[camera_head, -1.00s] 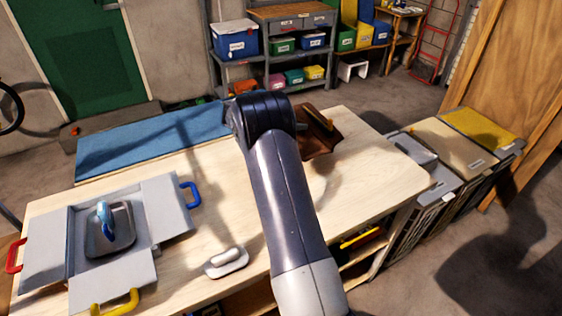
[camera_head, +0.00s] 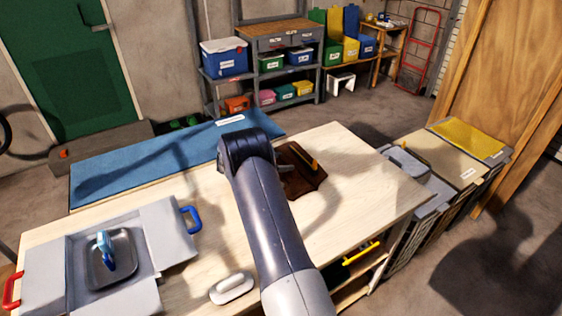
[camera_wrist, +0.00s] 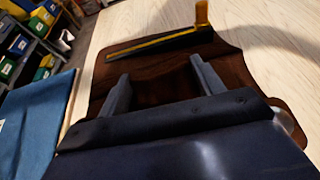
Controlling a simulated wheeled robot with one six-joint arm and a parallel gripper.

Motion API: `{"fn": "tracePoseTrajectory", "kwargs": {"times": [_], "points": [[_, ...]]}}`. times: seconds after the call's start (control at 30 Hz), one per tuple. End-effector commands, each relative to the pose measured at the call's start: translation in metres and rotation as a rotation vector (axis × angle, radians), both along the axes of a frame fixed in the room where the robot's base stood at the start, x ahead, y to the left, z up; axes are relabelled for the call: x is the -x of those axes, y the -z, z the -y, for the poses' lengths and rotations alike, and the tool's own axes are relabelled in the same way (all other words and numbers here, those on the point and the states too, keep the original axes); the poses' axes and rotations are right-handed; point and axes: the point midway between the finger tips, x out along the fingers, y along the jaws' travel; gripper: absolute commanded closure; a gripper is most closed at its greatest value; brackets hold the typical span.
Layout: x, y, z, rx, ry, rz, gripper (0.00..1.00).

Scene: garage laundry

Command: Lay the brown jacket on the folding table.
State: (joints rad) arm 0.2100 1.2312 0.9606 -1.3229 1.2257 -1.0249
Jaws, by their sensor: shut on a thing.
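The brown jacket (camera_head: 302,184) is a small dark brown piece at the far right part of the pale wooden folding table (camera_head: 375,190), partly hidden behind my arm. It looks low over the tabletop or resting on it; I cannot tell which. A dark strip with a yellow edge and an upright yellow tab lies across it. In the wrist view the jacket (camera_wrist: 238,72) spreads beneath and beyond my gripper (camera_wrist: 160,85). The two fingers stand apart, with brown material between them, and my gripper is shut on the jacket. The exact grip point is hidden.
A blue mat (camera_head: 130,170) lies along the far side. Bins (camera_head: 415,190) stand right of the table. The tabletop right of the jacket is clear.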

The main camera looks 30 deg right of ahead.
Motion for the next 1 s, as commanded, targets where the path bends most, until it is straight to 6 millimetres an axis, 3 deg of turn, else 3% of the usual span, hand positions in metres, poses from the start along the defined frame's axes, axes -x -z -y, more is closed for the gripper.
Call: {"fn": "tracePoseTrajectory", "kwargs": {"times": [0.3,0.33,0.6,0.87,1.0], "points": [[-0.001,0.003,0.000,0.003,0.000,0.003,0.81],[0.000,0.005,0.000,0.000,0.000,0.001,0.36],[0.000,0.004,0.000,0.000,0.000,0.001,0.15],[0.000,0.003,0.000,0.000,0.000,0.002,0.15],[-0.002,0.000,-0.011,0.001,-0.002,0.003,0.15]]}}
